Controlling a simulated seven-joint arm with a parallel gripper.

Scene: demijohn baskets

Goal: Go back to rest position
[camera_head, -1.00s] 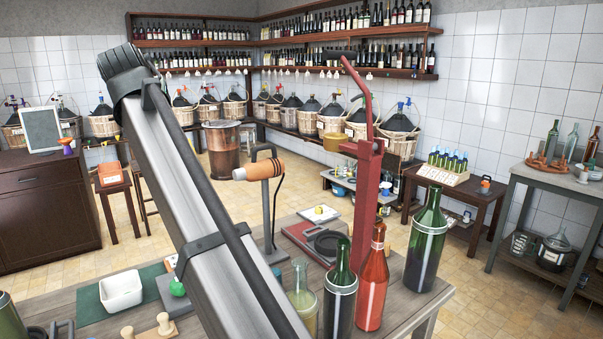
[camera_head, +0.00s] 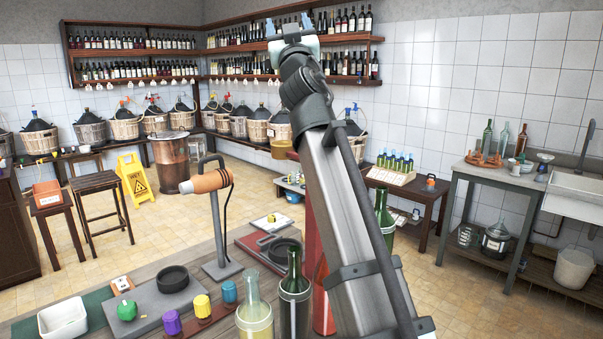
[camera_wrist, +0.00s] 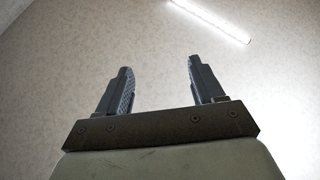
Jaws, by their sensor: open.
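My gripper (camera_head: 289,24) is raised high at the top of the head view, in front of the wine shelves, at the end of my upright arm. In the wrist view my gripper (camera_wrist: 157,88) points up toward the plain wall and ceiling. Its two fingers stand wide apart with nothing between them. My arm hides part of the red device and a bottle behind it on the workbench.
Demijohn baskets (camera_head: 90,130) line the back wall. A yellow floor sign (camera_head: 135,177) stands on the open floor.

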